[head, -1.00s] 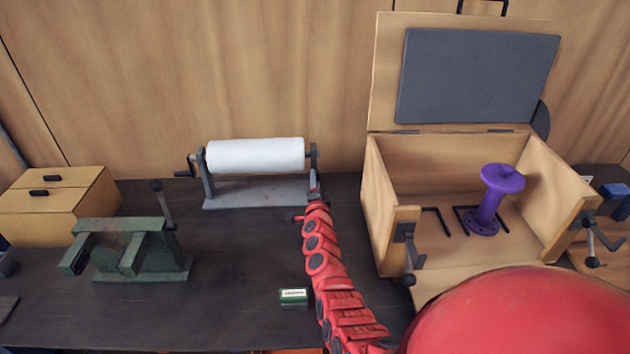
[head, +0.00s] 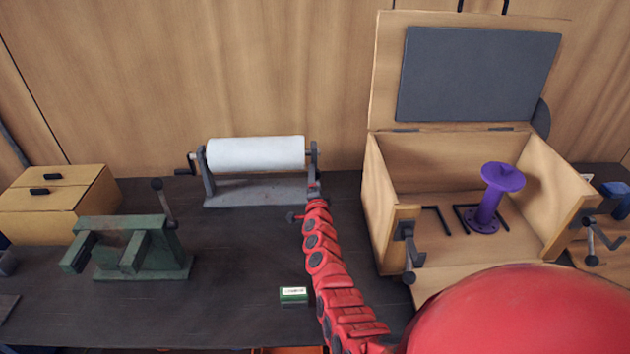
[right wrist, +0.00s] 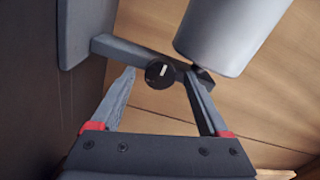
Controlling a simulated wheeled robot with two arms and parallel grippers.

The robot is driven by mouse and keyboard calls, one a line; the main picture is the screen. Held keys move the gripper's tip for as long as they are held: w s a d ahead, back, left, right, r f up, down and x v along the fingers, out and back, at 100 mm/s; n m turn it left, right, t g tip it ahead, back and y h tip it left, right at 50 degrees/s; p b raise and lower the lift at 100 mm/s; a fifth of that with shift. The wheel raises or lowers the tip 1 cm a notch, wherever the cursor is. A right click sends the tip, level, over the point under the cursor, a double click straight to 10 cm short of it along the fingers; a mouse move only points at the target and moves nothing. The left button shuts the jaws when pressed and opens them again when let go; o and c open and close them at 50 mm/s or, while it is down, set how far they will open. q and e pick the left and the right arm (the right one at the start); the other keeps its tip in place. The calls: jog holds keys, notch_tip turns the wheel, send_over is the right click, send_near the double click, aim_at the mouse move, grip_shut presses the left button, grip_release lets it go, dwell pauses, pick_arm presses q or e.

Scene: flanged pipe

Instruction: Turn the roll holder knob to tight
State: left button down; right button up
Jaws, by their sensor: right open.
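The roll holder (head: 250,193) stands at the back of the dark bench, with a white roll (head: 255,153) across its two uprights. In the right wrist view, its round black knob (right wrist: 160,73) with a pale mark sits on the grey upright, beside the end of the white roll (right wrist: 228,35). My right gripper (head: 314,187) is at the holder's right end in the head view. In the right wrist view my right gripper (right wrist: 160,75) is open, with one finger on each side of the knob and visible space around it. My left gripper is not in view.
An open wooden box (head: 383,229) with a purple spool (head: 486,205) stands right of my arm. A green vise (head: 128,247) and a small drawer cabinet (head: 62,203) are at left. A small green box (head: 293,296) lies in front on the bench.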

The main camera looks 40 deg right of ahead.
jog(key=shift+s, duration=0.1)
jog(key=v, duration=1.7)
jog(key=shift+s+b, duration=0.15)
jog(key=shift+b, duration=0.15)
jog(key=shift+f, duration=0.1)
